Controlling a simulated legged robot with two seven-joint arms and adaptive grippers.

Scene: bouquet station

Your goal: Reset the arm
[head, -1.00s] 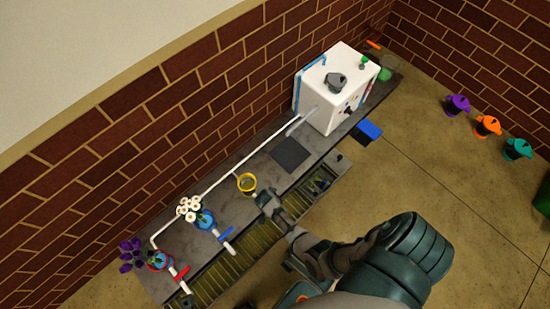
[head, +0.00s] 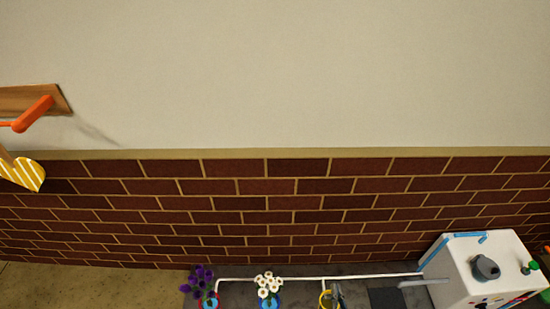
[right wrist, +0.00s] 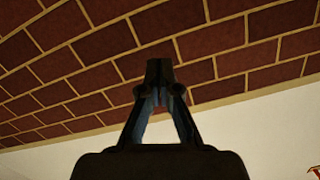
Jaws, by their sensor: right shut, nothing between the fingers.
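My right gripper (right wrist: 159,68) shows in the right wrist view with its two dark fingers brought together at the tips and nothing between them. The rest of the right arm is out of the frame. My left gripper is not in view.
The counter (head: 240,271) along the brick wall (head: 250,210) holds purple flowers (head: 202,278), white flowers (head: 268,284), a dark square pad (head: 384,298) and a white machine (head: 480,265). A white pipe (head: 310,278) runs along it. An orange peg (head: 34,114) sticks out at left.

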